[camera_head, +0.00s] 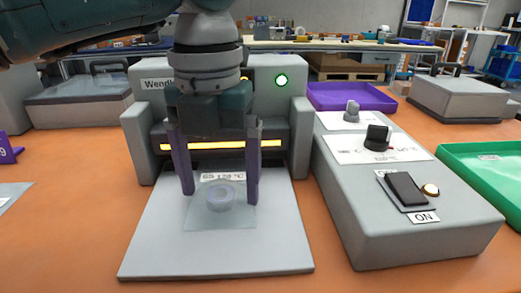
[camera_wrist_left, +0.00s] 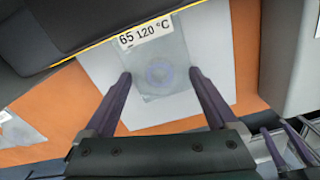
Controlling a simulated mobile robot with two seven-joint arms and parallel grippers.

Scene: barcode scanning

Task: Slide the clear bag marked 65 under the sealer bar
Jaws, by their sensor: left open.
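The clear bag (camera_head: 238,219) marked 65 120 °C lies flat on the pale plate (camera_head: 160,255) in front of the sealer (camera_head: 140,90). A pale round ring shows in it. Its label end points toward the sealer's glowing orange bar (camera_head: 270,144). In the left wrist view the bag (camera_wrist_left: 172,90) has its label close to the dark sealer edge (camera_wrist_left: 60,50); I cannot tell whether any of it is under the bar. My left gripper (camera_head: 220,194) is open, pointing down, one finger on each side of the bag. It also shows in the left wrist view (camera_wrist_left: 160,74).
A grey control box (camera_head: 345,215) with knobs and an ON switch stands right of the plate. A green tray (camera_head: 490,190) is at far right, a purple tray (camera_head: 350,96) behind.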

